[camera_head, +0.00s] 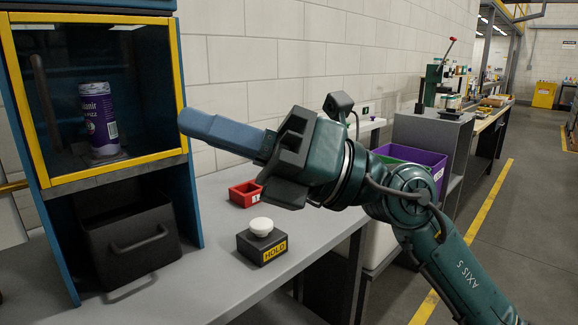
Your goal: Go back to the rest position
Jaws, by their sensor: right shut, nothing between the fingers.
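My right gripper (192,122) is shut and empty. It is raised above the grey table, with its blue fingers pointing left toward the yellow-framed cabinet. My right arm comes in from the lower right. A purple can (99,122) stands upright inside the cabinet (185,75), behind its front pane. A black box with a white button and a HOLD label (262,243) sits on the table below my right gripper, apart from it. My left gripper is not in view.
The grey table (215,285) is mostly clear at the front. A small red tray (245,193) sits near the wall. A dark drawer bin (130,240) is under the cabinet. A purple bin (428,160) and a lever press (437,80) stand behind my right arm.

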